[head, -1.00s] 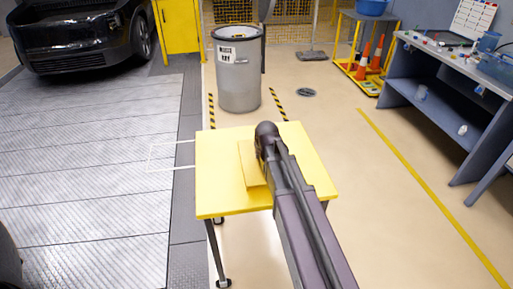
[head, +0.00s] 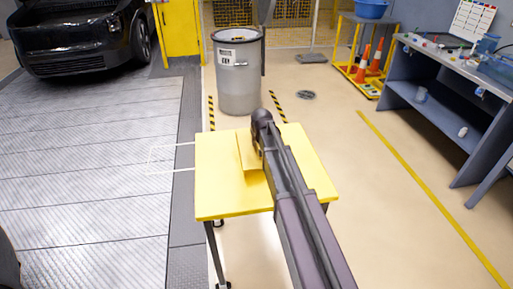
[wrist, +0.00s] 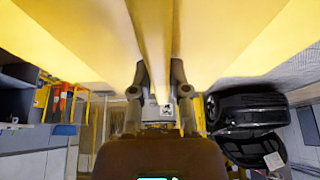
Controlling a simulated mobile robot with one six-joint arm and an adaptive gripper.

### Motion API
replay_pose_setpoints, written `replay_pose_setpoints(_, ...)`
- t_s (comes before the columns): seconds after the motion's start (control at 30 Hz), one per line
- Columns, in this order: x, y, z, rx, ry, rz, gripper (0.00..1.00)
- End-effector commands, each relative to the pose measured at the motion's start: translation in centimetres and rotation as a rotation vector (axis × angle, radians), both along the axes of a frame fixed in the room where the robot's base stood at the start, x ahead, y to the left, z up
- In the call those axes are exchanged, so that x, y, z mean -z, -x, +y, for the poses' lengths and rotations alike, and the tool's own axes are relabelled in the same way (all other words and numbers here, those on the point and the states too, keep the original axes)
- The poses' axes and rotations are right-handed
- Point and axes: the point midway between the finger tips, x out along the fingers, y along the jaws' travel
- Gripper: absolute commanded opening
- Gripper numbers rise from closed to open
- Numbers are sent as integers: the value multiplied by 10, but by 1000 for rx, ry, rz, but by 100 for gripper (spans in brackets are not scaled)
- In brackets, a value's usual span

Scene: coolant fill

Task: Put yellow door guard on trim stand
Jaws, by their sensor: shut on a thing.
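The trim stand (head: 225,195) is a small table with a flat yellow top and dark legs, in the middle of the head view. The yellow door guard (head: 247,152) is a flat narrow piece just left of my arm's end, over the stand's top. In the wrist view my gripper (wrist: 160,88) is shut on the guard (wrist: 153,35), which runs up between the fingers. The stand's yellow surface spreads to both sides behind it. My arm hides the gripper and part of the guard in the head view. I cannot tell whether the guard touches the top.
A grey bin (head: 238,75) stands beyond the stand. A dark car (head: 80,35) is at the back left. A grey workbench (head: 450,95) and a yellow cart (head: 365,60) with cones are at the right. The floor around the stand is mostly clear.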

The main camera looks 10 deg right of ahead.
Motion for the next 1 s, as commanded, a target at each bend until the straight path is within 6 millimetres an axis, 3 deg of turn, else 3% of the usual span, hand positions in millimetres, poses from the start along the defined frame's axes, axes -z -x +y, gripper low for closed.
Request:
replay_pose_setpoints(0.2, 2, -16, 0, 0, 0, 0, 0)
replay_pose_setpoints(0.6, 35, -13, 0, 0, 0, 0, 0)
replay_pose_setpoints(1.0, 36, -13, 0, 0, 0, 0, 0)
